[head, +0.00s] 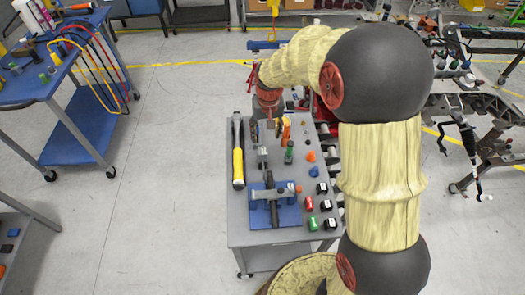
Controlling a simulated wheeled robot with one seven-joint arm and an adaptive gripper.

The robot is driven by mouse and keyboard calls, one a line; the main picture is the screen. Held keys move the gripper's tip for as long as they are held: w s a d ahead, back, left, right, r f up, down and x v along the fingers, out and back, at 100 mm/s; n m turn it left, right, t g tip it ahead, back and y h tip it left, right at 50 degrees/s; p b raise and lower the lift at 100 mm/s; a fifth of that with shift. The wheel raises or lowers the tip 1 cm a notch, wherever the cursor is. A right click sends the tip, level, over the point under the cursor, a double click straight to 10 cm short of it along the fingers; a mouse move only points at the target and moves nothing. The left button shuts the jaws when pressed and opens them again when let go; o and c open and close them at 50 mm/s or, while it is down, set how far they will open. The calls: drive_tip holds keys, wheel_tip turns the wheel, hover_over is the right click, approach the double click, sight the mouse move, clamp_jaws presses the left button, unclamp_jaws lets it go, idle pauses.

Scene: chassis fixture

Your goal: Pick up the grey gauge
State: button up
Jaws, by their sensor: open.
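My gripper (267,124) hangs below the red wrist joint over the far end of the grey workbench cart (240,230). Its fingers are small in this view and open, with nothing visibly held between them. A small grey piece (263,153) lies on the bench just in front of the gripper, nearer the camera; it may be the grey gauge, but I cannot tell for sure. My arm covers the right edge of the bench and part of its far end.
A yellow-handled hammer (238,155) lies along the bench's left side. A blue plate (287,216) with a grey-and-black fixture sits near the front. Green, orange, red and black small parts fill the right side. A blue cart (75,152) stands left; grey floor lies between.

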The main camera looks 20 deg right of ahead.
drive_tip(key=g+p, duration=0.1)
drive_tip(key=p, duration=0.2)
hover_over(263, 151)
drive_tip(key=shift+m, duration=0.3)
wheel_tip(263, 151, down, 10)
drive_tip(key=shift+s+a+f, duration=0.1)
drive_tip(key=shift+a, duration=0.05)
drive_tip(key=shift+w+f, duration=0.2)
drive_tip(key=shift+f, duration=3.8)
drive_tip(key=shift+c, duration=1.3)
clamp_jaws()
drive_tip(key=shift+r, duration=0.1)
